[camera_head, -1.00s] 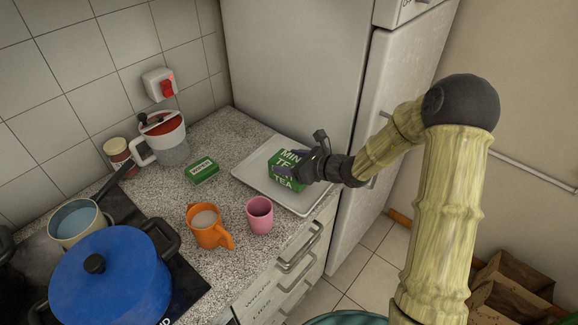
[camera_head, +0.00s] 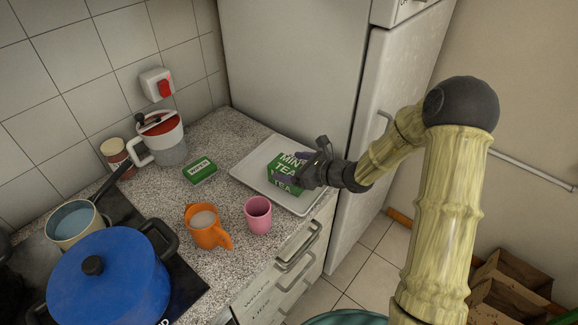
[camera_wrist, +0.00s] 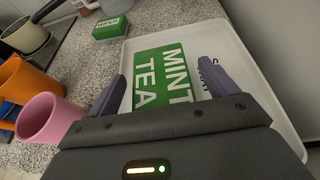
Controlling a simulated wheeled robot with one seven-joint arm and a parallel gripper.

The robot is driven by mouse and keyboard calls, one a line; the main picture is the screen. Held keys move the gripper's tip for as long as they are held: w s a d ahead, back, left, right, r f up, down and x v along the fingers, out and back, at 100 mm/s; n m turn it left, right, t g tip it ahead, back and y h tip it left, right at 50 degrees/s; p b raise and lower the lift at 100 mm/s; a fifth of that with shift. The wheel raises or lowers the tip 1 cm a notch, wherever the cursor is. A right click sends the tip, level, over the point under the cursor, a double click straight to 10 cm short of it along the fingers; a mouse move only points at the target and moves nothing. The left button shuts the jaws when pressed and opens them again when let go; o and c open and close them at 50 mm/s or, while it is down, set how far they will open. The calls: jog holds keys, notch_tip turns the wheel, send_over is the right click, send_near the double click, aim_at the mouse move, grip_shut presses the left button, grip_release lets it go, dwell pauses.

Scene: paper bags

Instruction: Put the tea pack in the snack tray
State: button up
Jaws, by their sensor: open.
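The tea pack (camera_head: 287,174) is a green and white box marked "MINT TEA". It sits in the white snack tray (camera_head: 255,167) on the counter beside the fridge. My gripper (camera_head: 306,167) is open at the right side of the pack. In the wrist view, its two purple fingers (camera_wrist: 164,90) stand apart at either side of the near end of the tea pack (camera_wrist: 163,78). The tray's raised rim (camera_wrist: 262,75) shows behind the pack. I cannot tell whether the fingers touch the box.
A pink cup (camera_head: 258,215) and an orange mug (camera_head: 207,226) stand in front of the tray. A small green box (camera_head: 200,171) lies to its left. A blue pot (camera_head: 110,279) is on the stove. The fridge (camera_head: 295,70) rises close behind the tray.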

jog(key=v, duration=1)
jog(key=shift+d+b, duration=0.2)
jog(key=shift+b, duration=0.15)
jog(key=shift+s+r, duration=0.1)
jog(key=shift+s, duration=0.1)
jog(key=s+f+n+g+h, duration=0.35)
jog(key=s+n+g, duration=0.35)
jog(key=s+n, duration=0.55)
jog(key=s+d+r+n+t+h, duration=0.2)
jog(key=s+d+r+n+h, duration=0.2)
jog(key=d+n+h, duration=0.3)
jog(key=shift+s+d+n+h, duration=0.4)
jog(key=shift+d+n, duration=0.35)
jog(key=shift+n, duration=1.9)
